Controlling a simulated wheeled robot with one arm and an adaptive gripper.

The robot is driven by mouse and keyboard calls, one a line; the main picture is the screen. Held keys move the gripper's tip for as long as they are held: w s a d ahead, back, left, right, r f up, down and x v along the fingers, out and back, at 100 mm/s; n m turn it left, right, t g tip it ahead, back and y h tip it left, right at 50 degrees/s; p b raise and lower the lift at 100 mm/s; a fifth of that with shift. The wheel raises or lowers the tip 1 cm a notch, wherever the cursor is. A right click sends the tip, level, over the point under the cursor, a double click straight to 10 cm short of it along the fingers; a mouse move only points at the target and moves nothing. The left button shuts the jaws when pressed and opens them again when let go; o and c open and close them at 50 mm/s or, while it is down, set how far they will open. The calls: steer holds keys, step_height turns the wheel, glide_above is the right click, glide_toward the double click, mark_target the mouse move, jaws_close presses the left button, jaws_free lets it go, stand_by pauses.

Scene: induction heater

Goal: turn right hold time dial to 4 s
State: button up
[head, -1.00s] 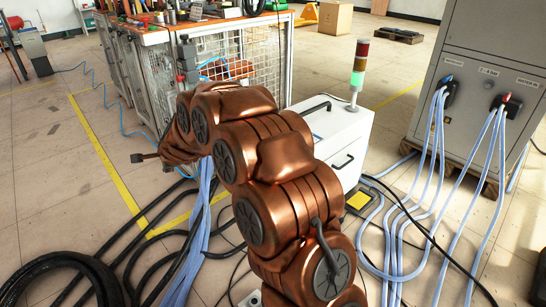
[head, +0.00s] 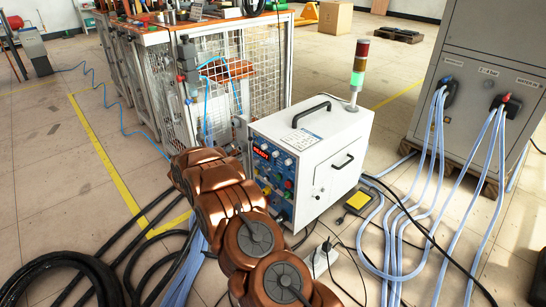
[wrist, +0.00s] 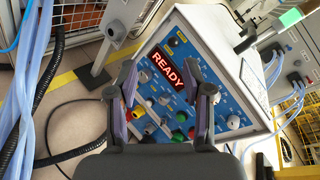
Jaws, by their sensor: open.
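The induction heater is a white box (head: 325,150) with a blue control panel (head: 268,185). In the wrist view the panel (wrist: 208,92) looks tilted, with a red READY display (wrist: 167,68), several grey dials, and green and red buttons. A grey dial (wrist: 233,122) sits at the panel's right side. The labels are too small to read, so I cannot tell which dial is the right hold time dial or its setting. My gripper (wrist: 160,80) is open in front of the panel, its fingers empty and framing the display and dials. In the head view my arm hides the gripper.
A signal tower with green lit (head: 358,70) stands at the heater's back. A wire-mesh workbench (head: 240,90) is behind left. A grey cabinet (head: 480,100) with pale blue hoses stands right. Black cables and a yellow pedal (head: 358,201) lie on the floor.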

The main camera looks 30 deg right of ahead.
mark_target(274, 156)
steer(key=s+d+f+m+g+h, duration=0.5)
steer(key=s+d+m+g+h, duration=0.1)
steer(key=s+d+m, duration=0.3)
steer(key=shift+w+d+b, duration=0.2)
steer(key=shift+d+b, duration=0.3)
steer(key=shift+d, duration=1.15)
steer(key=shift+w+d+b, duration=0.2)
steer(key=shift+d+b, duration=0.25)
steer(key=shift+d, duration=1.15)
steer(key=shift+c, duration=0.2)
jaws_close()
